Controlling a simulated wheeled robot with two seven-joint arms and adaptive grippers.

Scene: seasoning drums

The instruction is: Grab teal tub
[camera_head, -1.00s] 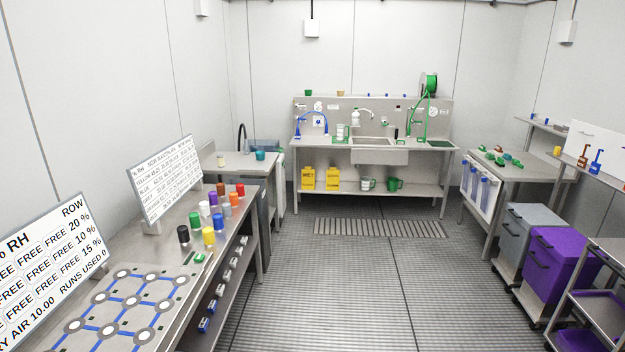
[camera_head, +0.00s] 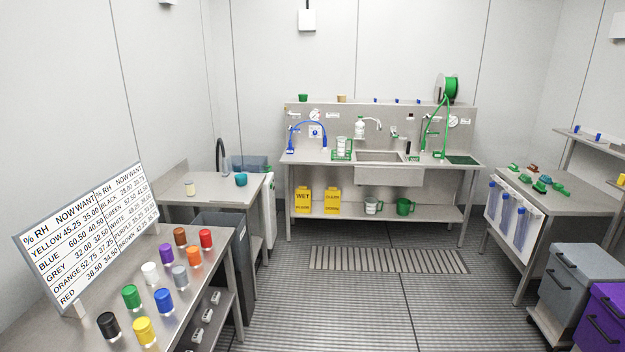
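A small teal tub (camera_head: 241,179) stands on the right part of a grey side table (camera_head: 212,190) at the left, beyond the bench with coloured drums.
A bench with several coloured drums (camera_head: 163,299) and a humidity board (camera_head: 92,238) fills the near left. A dark bin (camera_head: 225,240) stands beside the side table. A sink bench (camera_head: 388,177) is at the back. The middle floor (camera_head: 380,310) is clear.

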